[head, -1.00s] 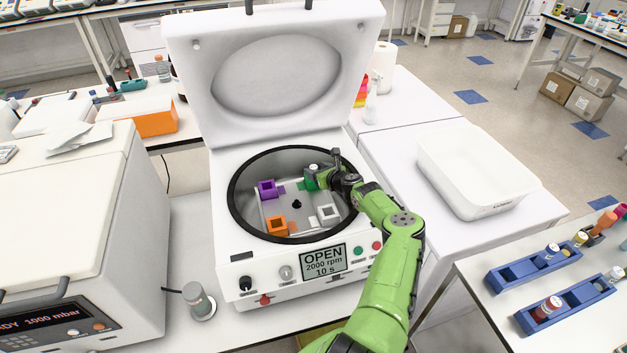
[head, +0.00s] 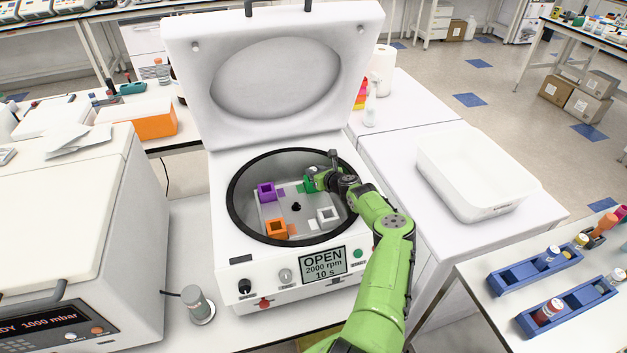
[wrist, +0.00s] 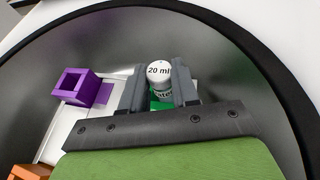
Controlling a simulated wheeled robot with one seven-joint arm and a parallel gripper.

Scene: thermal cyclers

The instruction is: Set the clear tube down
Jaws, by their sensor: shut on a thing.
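The tube (wrist: 158,72), with a white cap marked "20 ml" and a printed label, stands between the fingers of my gripper (wrist: 161,88) in the wrist view. My gripper is shut on it. A green holder (wrist: 157,105) shows just below the tube; how deep the tube sits in it is hidden by the fingers. In the head view my gripper (head: 316,179) is inside the open centrifuge bowl, over the green holder (head: 308,187) at the upper right of the rotor, and hides the tube.
The centrifuge (head: 256,272) has its lid (head: 275,75) raised behind the bowl, and its display reads OPEN. Purple (head: 267,191), orange (head: 276,228) and white (head: 327,216) holders share the rotor. The dark bowl rim (head: 236,222) surrounds my gripper. Blue racks (head: 520,273) stand at right.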

